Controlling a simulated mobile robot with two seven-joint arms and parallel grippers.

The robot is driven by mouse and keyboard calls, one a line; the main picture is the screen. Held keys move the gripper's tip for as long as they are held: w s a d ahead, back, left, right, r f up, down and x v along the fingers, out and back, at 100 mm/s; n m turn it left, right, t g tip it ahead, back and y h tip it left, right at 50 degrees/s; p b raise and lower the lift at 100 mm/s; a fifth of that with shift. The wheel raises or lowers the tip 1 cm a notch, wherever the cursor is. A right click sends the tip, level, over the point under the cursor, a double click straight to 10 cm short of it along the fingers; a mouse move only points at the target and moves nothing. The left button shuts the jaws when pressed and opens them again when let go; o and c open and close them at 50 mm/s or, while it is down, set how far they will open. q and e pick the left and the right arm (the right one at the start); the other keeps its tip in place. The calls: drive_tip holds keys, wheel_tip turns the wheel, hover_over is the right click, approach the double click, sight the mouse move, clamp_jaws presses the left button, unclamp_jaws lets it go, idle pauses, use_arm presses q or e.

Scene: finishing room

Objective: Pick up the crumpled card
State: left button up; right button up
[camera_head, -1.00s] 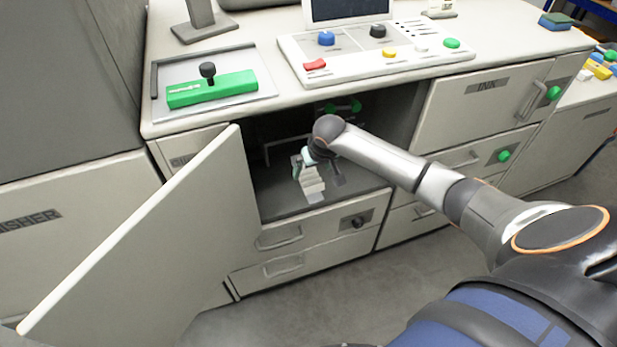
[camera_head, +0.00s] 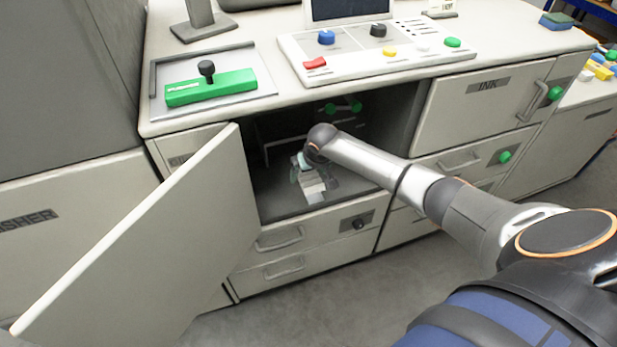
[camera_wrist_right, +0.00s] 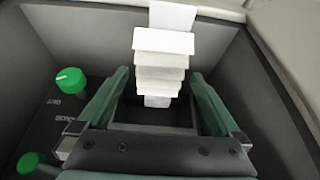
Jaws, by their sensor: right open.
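The crumpled card (camera_wrist_right: 163,62) is a white strip folded in zigzag pleats inside the open cabinet compartment. In the head view the card (camera_head: 313,186) shows just below my right gripper (camera_head: 306,170), partly covered by it. In the right wrist view my right gripper (camera_wrist_right: 160,82) is open, with one green-padded finger on each side of the card's near pleats. I cannot tell whether either finger touches it. The card's far end extends beyond the fingertips. My left gripper is not in view.
The open door (camera_head: 150,245) stands left of the compartment. Green knobs (camera_wrist_right: 70,80) sit on the compartment's wall. The counter (camera_head: 290,95) forms an edge above my right arm, with a control panel (camera_head: 385,68) and a green pusher (camera_head: 212,87) on top. Drawers lie below.

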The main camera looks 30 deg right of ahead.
drive_tip(key=shift+f, duration=0.25)
drive_tip(key=shift+c, duration=0.2)
drive_tip(key=c, duration=1.2)
